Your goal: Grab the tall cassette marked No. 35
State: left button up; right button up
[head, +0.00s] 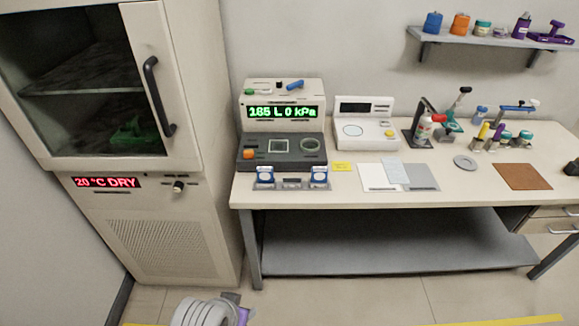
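I cannot pick out a tall cassette marked No. 35; no such number is readable in the head view. Two small blue-and-white items, one at left (265,175) and one at right (319,175), stand at the table's front edge before the dark-based instrument (284,120). They are too small to tell whether they are cassettes. A green object (130,137) sits inside the cabinet (185,230) behind its glass door. Neither of my grippers can be made out. A white ribbed shape with a purple part shows at the bottom edge, perhaps part of my arm.
The table (460,200) holds a white instrument (364,124), pale sheets (410,176), a grey ring (465,162), a brown mat (522,176) and several bottles and tools. A wall shelf (490,38) holds jars. The cabinet's vertical handle (158,97) sticks out. Floor in front is mostly clear.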

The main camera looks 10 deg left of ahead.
aim_at(320, 175)
jog(key=i+j+u, duration=0.25)
jog(key=i+u, duration=0.6)
jog(key=i+j, duration=0.05)
